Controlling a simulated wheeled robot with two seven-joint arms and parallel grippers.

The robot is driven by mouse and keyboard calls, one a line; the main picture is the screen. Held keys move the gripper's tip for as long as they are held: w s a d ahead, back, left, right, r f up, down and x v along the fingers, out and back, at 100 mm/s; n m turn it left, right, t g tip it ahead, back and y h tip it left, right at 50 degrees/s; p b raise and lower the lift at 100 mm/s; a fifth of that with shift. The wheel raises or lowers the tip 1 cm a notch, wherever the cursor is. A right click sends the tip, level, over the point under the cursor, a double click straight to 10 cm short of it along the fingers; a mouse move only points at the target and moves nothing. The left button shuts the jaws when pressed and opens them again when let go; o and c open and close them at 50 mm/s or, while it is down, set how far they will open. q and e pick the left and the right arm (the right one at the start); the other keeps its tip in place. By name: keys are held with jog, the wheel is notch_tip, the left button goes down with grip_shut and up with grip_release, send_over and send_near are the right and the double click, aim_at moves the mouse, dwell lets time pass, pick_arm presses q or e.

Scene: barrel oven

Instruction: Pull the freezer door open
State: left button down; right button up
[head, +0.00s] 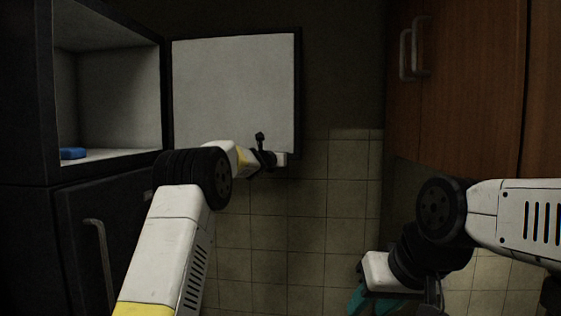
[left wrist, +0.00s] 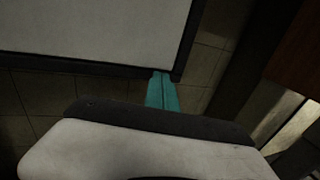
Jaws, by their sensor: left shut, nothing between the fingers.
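A dark fridge-freezer cabinet (head: 108,20) stands at the left. Its upper compartment (head: 110,100) is open to view. The upper door (head: 235,90) is swung wide, with its pale inner panel facing me; it also shows in the left wrist view (left wrist: 100,30). The lower door (head: 130,225) is shut and has a vertical handle (head: 100,262). My left gripper shows teal fingers pressed together and empty in the left wrist view (left wrist: 162,92), near the upper door's lower corner; contact is unclear. My right gripper (head: 378,302) is low at right, partly cut off, away from the doors.
A blue object (head: 73,153) lies on the floor of the upper compartment. Brown wooden cabinets (head: 470,90) with metal handles (head: 413,48) stand at the right. A tiled wall (head: 335,210) is behind. My left forearm passes in front of the cabinet.

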pick_arm(q)
jog(key=s+a+f+n+g+y, duration=0.1)
jog(key=s+a+n+y, duration=0.1)
jog(key=s+a+n, duration=0.55)
jog(key=s+a+f+n+g+y, duration=0.15)
jog(key=s+n, duration=0.35)
jog(key=s, duration=0.5)
jog(key=s+a+n+g+y, duration=0.1)
jog(key=s+a+n+y, duration=0.1)
jog(key=s+a+n, duration=0.45)
jog(key=s+f+n+g, duration=0.2)
jog(key=s+f+n, duration=0.3)
jog(key=s, duration=0.7)
jog(key=s+d+f+n+g, duration=0.1)
jog(key=s+f+n+g, duration=0.1)
jog(key=s+f+n, duration=0.3)
jog(key=s+d+f+n+g, duration=0.1)
jog(key=s+f+n+g, duration=0.2)
jog(key=s+n, duration=0.7)
jog(key=s+f+h, duration=0.1)
jog(key=s+f, duration=0.1)
jog(key=s, duration=0.7)
jog(key=shift+d+f+n, duration=0.2)
jog(key=shift+f+n, duration=0.1)
jog(key=shift+n, duration=0.1)
